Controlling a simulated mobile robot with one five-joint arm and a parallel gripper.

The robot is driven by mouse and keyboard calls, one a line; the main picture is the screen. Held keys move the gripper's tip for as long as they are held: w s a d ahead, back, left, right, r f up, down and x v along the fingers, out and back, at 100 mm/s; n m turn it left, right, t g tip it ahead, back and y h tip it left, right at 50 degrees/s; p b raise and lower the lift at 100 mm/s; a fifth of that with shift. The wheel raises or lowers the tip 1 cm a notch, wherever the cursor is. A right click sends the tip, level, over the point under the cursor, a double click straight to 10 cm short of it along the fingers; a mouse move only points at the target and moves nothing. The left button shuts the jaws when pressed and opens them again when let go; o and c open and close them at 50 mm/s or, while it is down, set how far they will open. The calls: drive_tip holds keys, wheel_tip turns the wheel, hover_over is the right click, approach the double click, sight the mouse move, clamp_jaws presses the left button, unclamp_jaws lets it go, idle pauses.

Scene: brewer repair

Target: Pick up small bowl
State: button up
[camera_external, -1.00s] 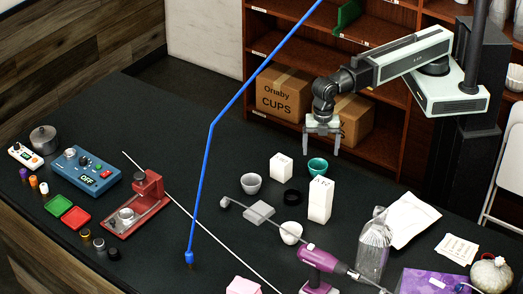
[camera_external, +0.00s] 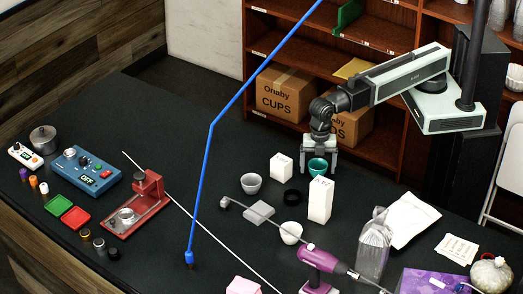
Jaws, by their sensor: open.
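A small teal bowl (camera_external: 318,166) stands on the dark counter at the far side, between two white cartons. My gripper (camera_external: 319,170) is open, pointing down, with one finger at each side of the teal bowl in this view. I cannot tell whether the fingers touch it. A grey-white bowl (camera_external: 251,184) stands to the left, and a white bowl (camera_external: 291,233) stands nearer the front. Both are away from my gripper.
A small white carton (camera_external: 281,167) stands just left of my gripper, and a taller carton (camera_external: 320,200) stands just in front. A black ring (camera_external: 292,198) lies nearby. A purple drill (camera_external: 318,262) and a clear bottle (camera_external: 374,248) are nearer the front.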

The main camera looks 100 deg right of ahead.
drive_tip(key=shift+r, duration=0.1)
drive_tip(key=c, duration=1.5)
drive_tip(key=shift+r, duration=0.1)
wheel_tip(320, 180, up, 10)
drive_tip(key=p, duration=1)
